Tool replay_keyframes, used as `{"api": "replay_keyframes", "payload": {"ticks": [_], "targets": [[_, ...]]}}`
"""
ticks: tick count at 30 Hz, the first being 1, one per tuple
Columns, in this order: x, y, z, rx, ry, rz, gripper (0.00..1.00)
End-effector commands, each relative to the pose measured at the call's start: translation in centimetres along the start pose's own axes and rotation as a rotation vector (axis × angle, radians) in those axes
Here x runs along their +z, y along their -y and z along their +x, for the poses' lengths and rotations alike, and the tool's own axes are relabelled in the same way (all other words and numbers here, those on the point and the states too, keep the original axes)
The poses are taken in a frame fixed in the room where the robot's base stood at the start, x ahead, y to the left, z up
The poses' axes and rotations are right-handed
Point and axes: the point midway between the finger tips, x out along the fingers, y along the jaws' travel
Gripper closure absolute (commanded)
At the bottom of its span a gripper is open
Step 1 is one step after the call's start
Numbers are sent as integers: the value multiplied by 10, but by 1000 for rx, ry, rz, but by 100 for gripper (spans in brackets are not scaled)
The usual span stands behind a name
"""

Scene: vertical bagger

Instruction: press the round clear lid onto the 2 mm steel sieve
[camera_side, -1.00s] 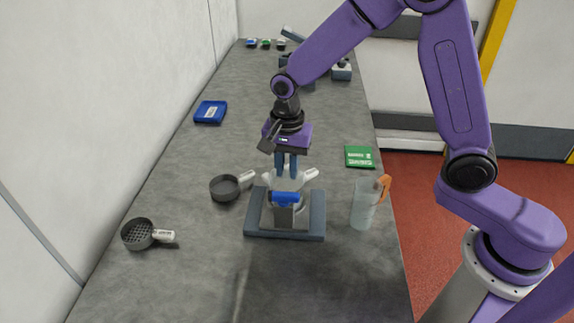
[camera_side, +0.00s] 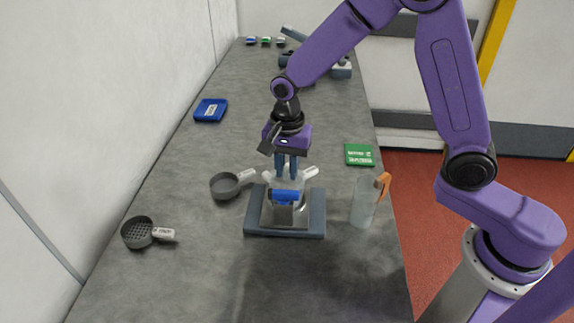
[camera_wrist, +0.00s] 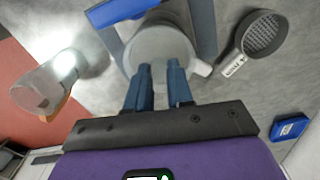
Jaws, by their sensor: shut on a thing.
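My gripper (camera_side: 286,176) points straight down over a dark-based stand (camera_side: 256,228) with a blue front part (camera_side: 286,196). Its fingers are close together in the wrist view (camera_wrist: 161,68), shut on the round clear lid (camera_wrist: 158,44). The lid looks pale and see-through there, face on and over the stand. A light handle (camera_side: 309,173) sticks out at the upper right of the stand, seemingly from a sieve under the lid. That sieve is mostly hidden, and I cannot tell whether the lid touches or sits level on it. I cannot read the sieve's size.
Two dark sieves with tagged handles lie left of the stand, one near (camera_side: 225,186) and one farther left (camera_side: 138,232). A clear jug with an orange handle (camera_side: 363,205) stands close on the right. A green packet (camera_side: 359,155) and blue box (camera_side: 210,110) lie farther back.

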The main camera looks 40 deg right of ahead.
Motion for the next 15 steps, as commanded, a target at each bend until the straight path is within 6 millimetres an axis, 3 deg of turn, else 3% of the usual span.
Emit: {"api": "replay_keyframes", "payload": {"ticks": [12, 13, 15], "targets": [[0, 0, 3, 0, 0, 0, 100], [0, 0, 3, 0, 0, 0, 72], [0, 0, 3, 0, 0, 0, 50]]}}
